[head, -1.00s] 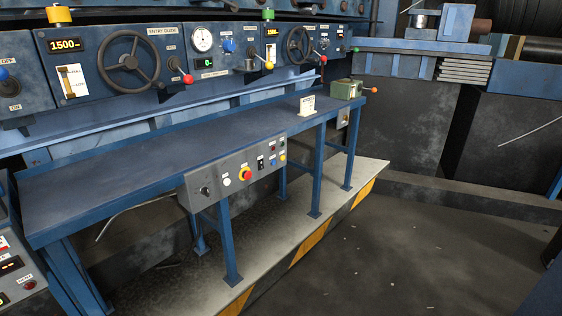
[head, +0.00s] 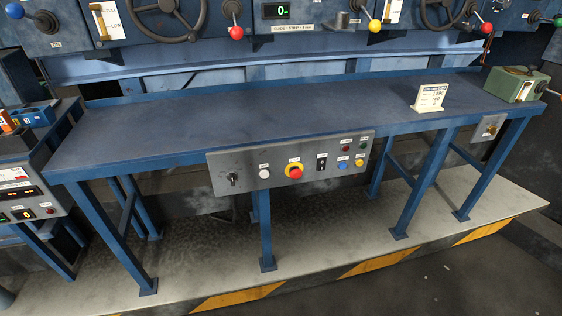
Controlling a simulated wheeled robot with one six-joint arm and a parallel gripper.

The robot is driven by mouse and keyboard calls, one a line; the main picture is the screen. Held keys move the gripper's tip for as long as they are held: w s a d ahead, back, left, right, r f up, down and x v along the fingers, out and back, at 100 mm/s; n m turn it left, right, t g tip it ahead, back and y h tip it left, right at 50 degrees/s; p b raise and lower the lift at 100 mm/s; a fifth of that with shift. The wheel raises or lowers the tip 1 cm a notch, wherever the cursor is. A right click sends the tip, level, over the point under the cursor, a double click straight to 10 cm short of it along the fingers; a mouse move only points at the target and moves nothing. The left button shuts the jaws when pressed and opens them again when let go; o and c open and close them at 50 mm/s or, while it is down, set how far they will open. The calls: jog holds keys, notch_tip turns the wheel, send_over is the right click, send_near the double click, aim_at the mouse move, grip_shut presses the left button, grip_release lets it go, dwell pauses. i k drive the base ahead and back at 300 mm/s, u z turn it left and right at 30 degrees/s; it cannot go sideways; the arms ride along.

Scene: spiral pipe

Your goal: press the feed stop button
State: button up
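A grey control panel (head: 225,180) is fixed to the front edge of a blue bench (head: 240,120). Several small red, green, blue and yellow buttons or lamps are at the right end. The labels are too small to read, so I cannot tell which one is the feed stop button. My gripper is not in view.
A left console (head: 25,190) has red displays and small buttons. A white sign (head: 430,97) and a green box (head: 517,85) stand on the bench. Handwheels and levers line the back wall. A platform with yellow-black edging (head: 375,262) lies under the bench.

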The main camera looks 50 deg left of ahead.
aim_at(296, 173)
jog(key=u, duration=0.65)
jog(key=i, duration=0.9)
jog(key=u, duration=1.2)
jog(key=i, duration=0.5)
jog(key=z, duration=1.25)
jog(key=k, duration=0.75)
jog(key=u, duration=1.65)
